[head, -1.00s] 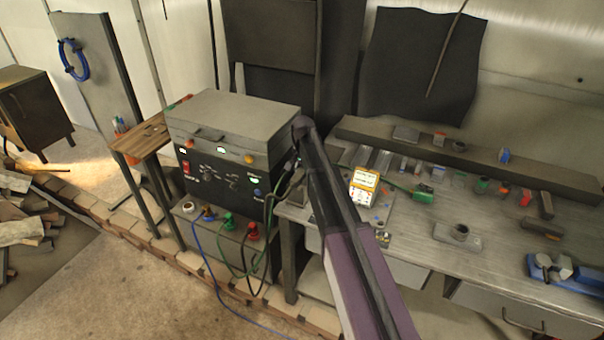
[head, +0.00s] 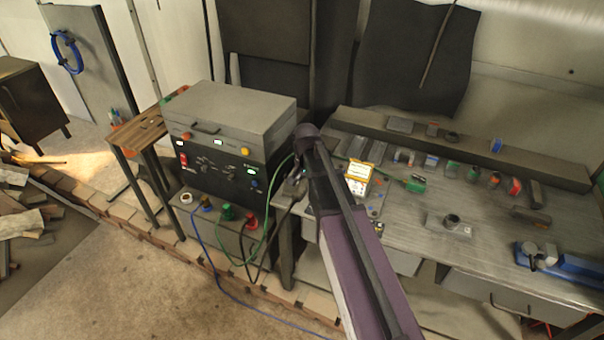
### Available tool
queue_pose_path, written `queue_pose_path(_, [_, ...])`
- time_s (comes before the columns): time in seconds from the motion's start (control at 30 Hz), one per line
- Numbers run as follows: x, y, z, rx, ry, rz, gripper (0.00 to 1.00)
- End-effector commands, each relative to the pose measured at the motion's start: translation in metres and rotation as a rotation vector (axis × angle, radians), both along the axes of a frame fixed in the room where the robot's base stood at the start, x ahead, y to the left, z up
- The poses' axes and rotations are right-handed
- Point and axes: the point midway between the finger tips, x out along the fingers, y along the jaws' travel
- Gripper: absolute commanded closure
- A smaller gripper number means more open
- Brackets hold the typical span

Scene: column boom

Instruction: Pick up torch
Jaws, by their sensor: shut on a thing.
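My gripper (head: 294,187) is at the end of my arm, between the welding machine and the left end of the workbench. It is small and partly hidden by my own wrist. It is shut on a dark thing, which seems to be the torch; its shape is mostly hidden. A black cable (head: 268,235) hangs from near the gripper down to the front of the machine's lower unit.
The grey welding machine (head: 228,140) stands left of my gripper. The workbench (head: 400,225) on the right holds a yellow meter (head: 358,177), a green-handled tool (head: 415,185) and a blue vise (head: 550,262). A small wooden table (head: 140,132) stands left.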

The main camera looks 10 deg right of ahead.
Motion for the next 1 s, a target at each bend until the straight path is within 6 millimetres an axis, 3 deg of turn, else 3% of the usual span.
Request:
queue_pose_path(0.23, [-0.020, 0.001, 0.002, 0.000, 0.000, 0.000, 1.00])
queue_pose_path(1.0, [-0.022, 0.001, 0.002, 0.000, 0.000, 0.000, 1.00])
